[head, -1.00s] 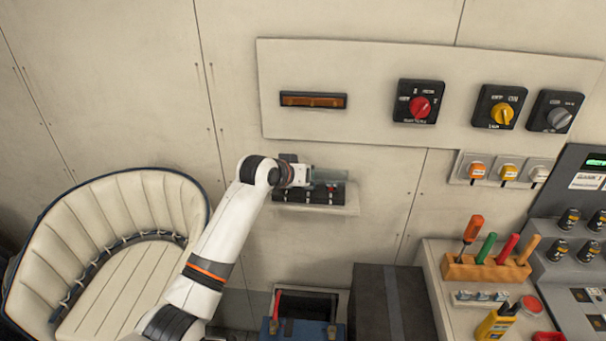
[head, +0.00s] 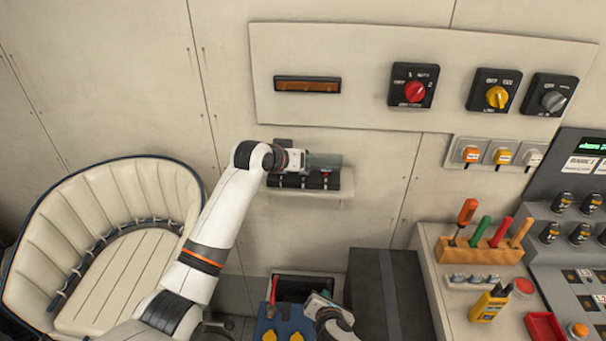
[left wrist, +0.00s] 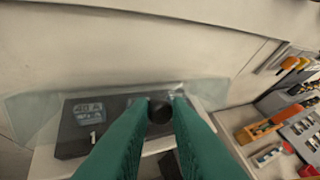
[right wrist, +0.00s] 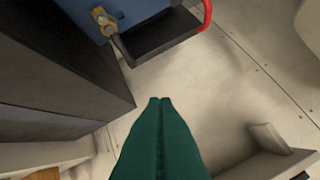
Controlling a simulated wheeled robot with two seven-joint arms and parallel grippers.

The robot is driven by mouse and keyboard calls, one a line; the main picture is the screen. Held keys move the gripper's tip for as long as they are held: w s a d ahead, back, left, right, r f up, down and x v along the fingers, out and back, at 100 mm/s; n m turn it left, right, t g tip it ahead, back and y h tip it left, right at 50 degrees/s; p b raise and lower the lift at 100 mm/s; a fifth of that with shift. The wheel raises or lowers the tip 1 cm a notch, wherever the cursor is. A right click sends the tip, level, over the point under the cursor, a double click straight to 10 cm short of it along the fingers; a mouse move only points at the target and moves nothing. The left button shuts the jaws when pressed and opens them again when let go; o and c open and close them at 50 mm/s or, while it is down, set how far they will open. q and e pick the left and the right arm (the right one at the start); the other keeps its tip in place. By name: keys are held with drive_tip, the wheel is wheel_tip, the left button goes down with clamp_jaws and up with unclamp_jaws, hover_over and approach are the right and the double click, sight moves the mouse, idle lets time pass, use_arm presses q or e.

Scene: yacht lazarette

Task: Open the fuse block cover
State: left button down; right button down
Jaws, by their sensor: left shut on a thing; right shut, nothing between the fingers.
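The fuse block (head: 300,181) is a dark strip on a small pale wall ledge, below the switch panel. Its cover looks like a translucent grey-green sheet (left wrist: 28,103) along the block in the left wrist view; how far it is raised, I cannot tell. My left gripper (head: 308,160) reaches in from the left at the block and partly hides it. In the left wrist view its green fingers are shut on a dark round knob (left wrist: 160,110). My right gripper (head: 318,299) is low in the head view; its fingertips (right wrist: 160,100) are together and empty.
A blue toolbox (head: 284,326) and a dark box (head: 388,290) stand below the ledge. A padded seat (head: 110,240) is at the left. A counter with a wooden tool rack (head: 480,252) is at the right. The wall around the ledge is clear.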

drive_tip(key=w+a+r+n+t, duration=0.2)
drive_tip(key=a+r+n+t, duration=0.15)
drive_tip(key=r, duration=0.85)
drive_tip(key=w+a+r+n+t, duration=0.2)
drive_tip(key=w+r+n+t, duration=0.15)
drive_tip(key=r, duration=0.85)
drive_tip(key=w+a+r, duration=0.1)
drive_tip(key=w+r, duration=0.1)
drive_tip(key=w, duration=1)
drive_tip(key=shift+a+n+g+y, duration=0.3)
drive_tip(key=shift+a, duration=0.05)
drive_tip(key=shift+r, duration=0.15)
